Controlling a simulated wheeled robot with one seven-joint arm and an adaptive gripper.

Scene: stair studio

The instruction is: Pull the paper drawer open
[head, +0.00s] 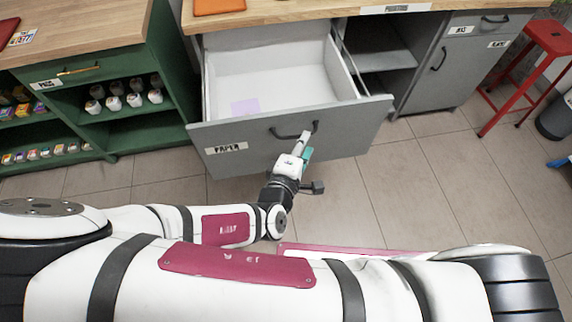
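The grey paper drawer (350,128) is pulled well out of the grey cabinet in the head view. Its front bears a "PAPER" label (227,148) and a dark bar handle (283,134). Inside its white interior a pale purple sheet (245,106) lies near the front left. My gripper (303,141) is at the right part of the handle, in front of the drawer. Its fingertips are small and partly hidden, so I cannot tell whether they close around the handle.
A green shelf unit (42,74) with jars stands to the left. A wooden worktop (300,10) lies above the drawer. A grey cabinet (462,60) and a red stool (548,38) are to the right. The tiled floor (440,190) in front is clear.

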